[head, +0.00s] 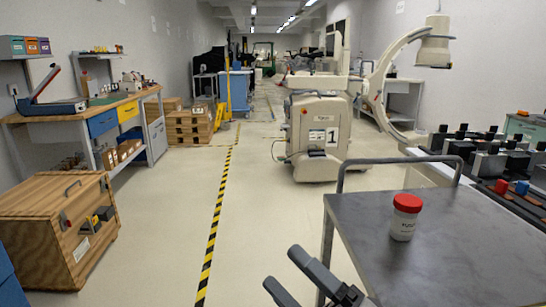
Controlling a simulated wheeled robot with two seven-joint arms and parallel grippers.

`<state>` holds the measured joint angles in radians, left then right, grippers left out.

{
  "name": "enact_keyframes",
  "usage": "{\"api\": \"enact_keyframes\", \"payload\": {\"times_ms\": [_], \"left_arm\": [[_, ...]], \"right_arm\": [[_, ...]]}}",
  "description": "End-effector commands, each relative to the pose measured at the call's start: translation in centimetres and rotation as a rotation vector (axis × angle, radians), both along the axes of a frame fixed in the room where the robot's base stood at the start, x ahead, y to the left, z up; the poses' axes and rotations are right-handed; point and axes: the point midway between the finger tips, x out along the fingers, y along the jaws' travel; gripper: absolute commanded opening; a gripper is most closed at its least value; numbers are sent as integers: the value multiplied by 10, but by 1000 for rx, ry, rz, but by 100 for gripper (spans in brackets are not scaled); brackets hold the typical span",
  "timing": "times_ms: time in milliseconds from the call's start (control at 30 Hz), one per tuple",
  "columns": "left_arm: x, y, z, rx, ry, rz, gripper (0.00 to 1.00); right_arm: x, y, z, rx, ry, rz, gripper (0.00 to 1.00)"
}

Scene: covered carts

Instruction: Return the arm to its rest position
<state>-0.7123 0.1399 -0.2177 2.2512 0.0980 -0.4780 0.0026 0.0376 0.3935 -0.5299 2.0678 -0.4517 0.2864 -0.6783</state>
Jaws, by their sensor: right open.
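My right gripper (283,268) shows at the bottom edge of the head view, right of centre. Its two dark grey fingers are spread apart, with nothing between them. It is beside the left front side of a grey metal cart (470,235), apart from the jar. A white jar with a red lid (404,218) stands upright on the cart top. Most of my right arm is out of the picture. My left gripper is not in view.
A cart handle (400,161) rises at the cart's far edge. Behind it stands a white C-arm machine (318,135). A wooden box (60,230) and workbench (95,115) line the left. Open floor (265,215) with a yellow-black stripe lies between.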

Motion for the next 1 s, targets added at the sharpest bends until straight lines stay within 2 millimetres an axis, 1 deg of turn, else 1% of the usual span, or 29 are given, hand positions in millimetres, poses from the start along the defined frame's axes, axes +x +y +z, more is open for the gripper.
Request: {"api": "enact_keyframes", "payload": {"times_ms": [33, 67, 100, 167, 200, 300, 400, 467, 500, 600, 633, 667, 800, 1000], "left_arm": [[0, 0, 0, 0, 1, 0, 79], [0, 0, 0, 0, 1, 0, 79], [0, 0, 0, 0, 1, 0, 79], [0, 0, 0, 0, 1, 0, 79], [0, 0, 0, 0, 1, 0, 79], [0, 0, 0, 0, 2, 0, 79], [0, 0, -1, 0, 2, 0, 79], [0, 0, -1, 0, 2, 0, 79], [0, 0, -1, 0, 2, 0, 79], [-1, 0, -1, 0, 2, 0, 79], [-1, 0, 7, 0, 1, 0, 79], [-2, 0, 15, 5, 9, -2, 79], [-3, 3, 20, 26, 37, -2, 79], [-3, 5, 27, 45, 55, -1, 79]], "right_arm": [[3, -15, -25, 124, 232, -37, 75], [5, -25, -40, 196, 361, -60, 75], [5, -37, -62, 292, 528, -90, 75], [-1, -54, -95, 429, 758, -135, 75], [-7, -63, -116, 513, 891, -164, 75], [-27, -80, -159, 688, 1154, -230, 75], [-51, -92, -193, 830, 1354, -291, 75], [-65, -97, -209, 905, 1454, -326, 75], [-75, -100, -219, 953, 1517, -349, 75], [-101, -107, -242, 1070, 1660, -409, 75], [-105, -107, -240, 1090, 1683, -419, 75], [-102, -107, -229, 1077, 1675, -420, 75], [-102, -109, -220, 1055, 1683, -447, 75], [-102, -112, -213, 1037, 1692, -472, 75]]}}
